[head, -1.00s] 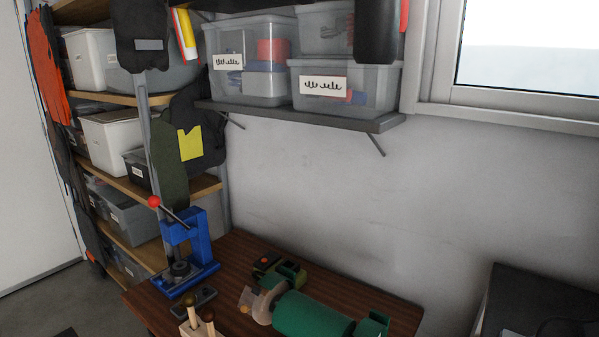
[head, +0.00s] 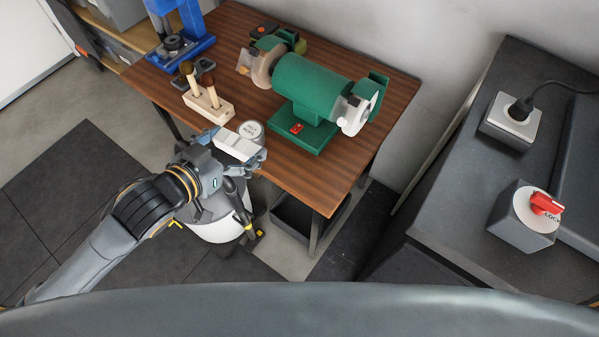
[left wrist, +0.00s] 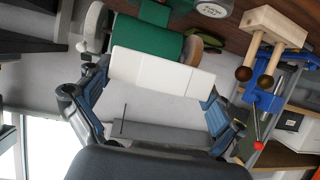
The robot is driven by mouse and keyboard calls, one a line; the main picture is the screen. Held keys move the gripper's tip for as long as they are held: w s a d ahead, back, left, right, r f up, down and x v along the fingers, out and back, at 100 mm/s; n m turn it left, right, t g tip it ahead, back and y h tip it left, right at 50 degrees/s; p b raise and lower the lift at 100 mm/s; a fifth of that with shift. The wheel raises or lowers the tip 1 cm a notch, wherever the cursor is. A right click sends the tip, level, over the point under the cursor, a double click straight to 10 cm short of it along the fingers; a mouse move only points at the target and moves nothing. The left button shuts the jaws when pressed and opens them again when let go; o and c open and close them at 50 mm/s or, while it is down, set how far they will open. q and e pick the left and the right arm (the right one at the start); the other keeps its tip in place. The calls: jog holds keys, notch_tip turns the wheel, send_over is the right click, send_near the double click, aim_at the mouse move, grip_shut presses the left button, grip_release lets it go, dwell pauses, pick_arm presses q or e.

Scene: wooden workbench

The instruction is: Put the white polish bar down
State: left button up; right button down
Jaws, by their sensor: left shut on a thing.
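The white polish bar (head: 236,145) is a pale block held lengthwise between the fingers of my left gripper (head: 239,152). In the left wrist view the bar (left wrist: 160,72) spans the gap between the two fingers (left wrist: 155,88), which are shut on its ends. In the head view it shows over the front edge of the wooden workbench (head: 330,185), close to a round labelled tin (head: 251,129). I cannot tell whether the bar touches the bench top. My right gripper is not in view.
A green bench grinder (head: 310,88) stands behind the tin. A wooden block with two handled tools (head: 208,105) is left of the tin, and a blue press (head: 180,30) stands farther back left. The bench's front right part is clear. A dark cabinet with switch boxes (head: 525,215) is at right.

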pick_arm(q)
jog(key=f, duration=0.1)
jog(key=s+f+h, duration=0.1)
jog(key=f+m, duration=0.1)
jog(key=shift+s+a+f+g, duration=0.1)
jog(key=shift+s+a+g, duration=0.2)
jog(key=shift+s, duration=0.05)
send_over(300, 173)
jog(key=a, duration=0.1)
jog(key=f, duration=0.8)
jog(key=shift+s+a+b, duration=0.2)
jog(key=shift+s+b, duration=0.1)
jog(key=shift+b, duration=0.05)
jog(key=shift+w+d+f, duration=0.2)
jog(key=shift+d+f, duration=0.15)
jog(key=shift+f, duration=0.25)
jog(key=f, duration=0.2)
jog(key=shift+w+d+f, duration=0.1)
jog(key=shift+d+f, duration=0.25)
jog(key=shift+f, duration=0.3)
